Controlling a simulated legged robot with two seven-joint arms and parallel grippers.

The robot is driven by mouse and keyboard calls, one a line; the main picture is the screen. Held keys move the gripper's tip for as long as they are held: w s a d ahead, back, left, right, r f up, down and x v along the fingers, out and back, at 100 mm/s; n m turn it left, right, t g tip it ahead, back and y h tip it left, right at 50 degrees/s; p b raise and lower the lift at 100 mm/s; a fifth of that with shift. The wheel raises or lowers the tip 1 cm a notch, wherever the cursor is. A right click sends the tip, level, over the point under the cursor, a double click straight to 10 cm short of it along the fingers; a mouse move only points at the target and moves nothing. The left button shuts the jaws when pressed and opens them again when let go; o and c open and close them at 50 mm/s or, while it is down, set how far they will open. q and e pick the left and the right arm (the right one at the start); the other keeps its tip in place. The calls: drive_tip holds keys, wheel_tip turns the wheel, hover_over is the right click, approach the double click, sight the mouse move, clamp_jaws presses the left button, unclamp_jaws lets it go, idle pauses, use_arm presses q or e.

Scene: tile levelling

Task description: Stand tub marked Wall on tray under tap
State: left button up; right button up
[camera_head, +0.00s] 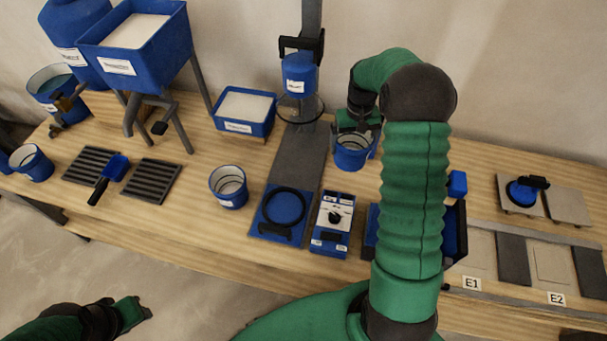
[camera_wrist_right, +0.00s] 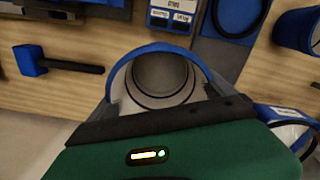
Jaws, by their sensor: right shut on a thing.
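My right gripper (camera_head: 355,128) is shut on the rim of a blue tub (camera_head: 352,152), held toward the back of the bench. In the right wrist view the tub (camera_wrist_right: 150,48) shows a pale inside wall and a grey bottom. Its label is not visible, so I cannot tell whether it reads Wall. A brass-coloured tap (camera_head: 66,102) sits at the front of a blue vessel at the far left. Two dark slatted trays (camera_head: 92,166) (camera_head: 152,181) lie in front of the tap and hopper. My left gripper (camera_head: 130,312) is low at the bottom left, apart from the bench; its jaws are unclear.
Another labelled tub (camera_head: 229,187) stands mid-bench; one more (camera_head: 32,163) is at the far left. A legged hopper (camera_head: 140,50), a powder bin (camera_head: 243,110) and a column stand (camera_head: 311,100) occupy the back.

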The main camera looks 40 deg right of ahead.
drive_tip(key=shift+s+a+f+b, duration=0.1)
drive_tip(key=shift+f+b, duration=0.25)
drive_tip(key=shift+f, duration=0.3)
drive_tip(key=shift+s+a+f+b, duration=0.1)
drive_tip(key=shift+f+b, duration=0.25)
drive_tip(key=shift+f, duration=0.25)
wheel_tip(320, 180, down, 2)
drive_tip(key=shift+w+f+b, duration=0.1)
drive_tip(key=shift+b, duration=0.5)
drive_tip(key=b, duration=0.1)
hover_over(344, 185)
wheel_tip(344, 185, down, 9)
drive_tip(key=shift+d, duration=0.15)
drive_tip(key=shift+f, duration=0.3)
drive_tip(key=shift+f, duration=0.1)
drive_tip(key=o, duration=1.1)
